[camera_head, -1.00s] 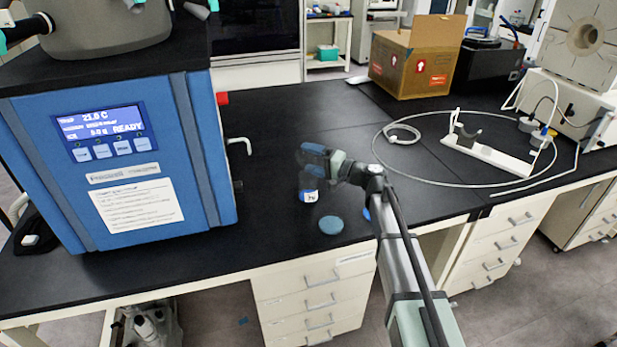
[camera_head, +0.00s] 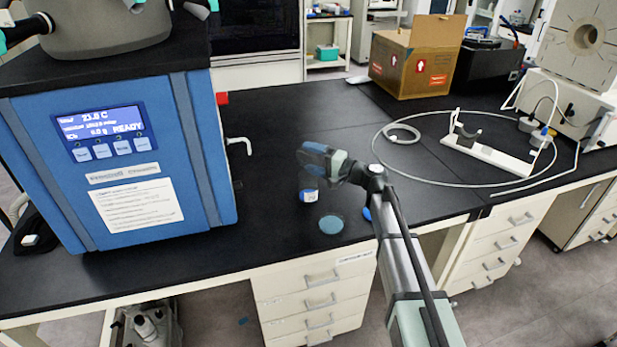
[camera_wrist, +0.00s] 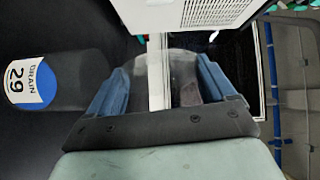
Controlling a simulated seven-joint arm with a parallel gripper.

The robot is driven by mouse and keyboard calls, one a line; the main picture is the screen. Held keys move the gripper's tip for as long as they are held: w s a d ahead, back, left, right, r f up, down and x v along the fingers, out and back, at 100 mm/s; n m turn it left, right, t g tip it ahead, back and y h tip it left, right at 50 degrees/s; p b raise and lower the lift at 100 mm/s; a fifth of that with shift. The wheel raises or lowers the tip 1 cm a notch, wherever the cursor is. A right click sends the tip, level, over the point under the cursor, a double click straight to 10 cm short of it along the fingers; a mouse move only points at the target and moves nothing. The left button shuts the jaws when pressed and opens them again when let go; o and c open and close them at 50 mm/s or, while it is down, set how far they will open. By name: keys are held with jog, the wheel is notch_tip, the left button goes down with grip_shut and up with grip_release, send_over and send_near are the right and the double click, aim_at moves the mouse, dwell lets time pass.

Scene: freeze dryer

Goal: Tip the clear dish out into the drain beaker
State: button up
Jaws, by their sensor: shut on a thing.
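My gripper (camera_head: 314,160) is above the front of the black bench. In the wrist view its blue fingers (camera_wrist: 160,78) are shut on a clear, rounded dish (camera_wrist: 184,72), which is hard to make out. The wrist is rolled sideways, so the held dish looks tipped on edge; I cannot tell whether anything is in it. The drain beaker (camera_head: 309,196) stands upright on the bench just below my gripper. In the wrist view the beaker (camera_wrist: 30,80) lies sideways at the left, with a "DRAIN 29" label and blue on it.
A round blue disc or shallow dish (camera_head: 331,225) lies near the bench's front edge. Another blue thing (camera_head: 367,214) is partly hidden by my arm. The blue freeze dryer (camera_head: 190,150) stands left. A cardboard box (camera_head: 415,60) and a white stand (camera_head: 490,155) are at the right.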

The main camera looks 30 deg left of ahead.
jog(key=shift+w+m, duration=0.3)
jog(key=shift+m, duration=0.6)
dwell(1.6)
jog(key=n, duration=0.1)
jog(key=s+n, duration=0.1)
jog(key=n, duration=0.1)
jog(key=shift+n, duration=0.3)
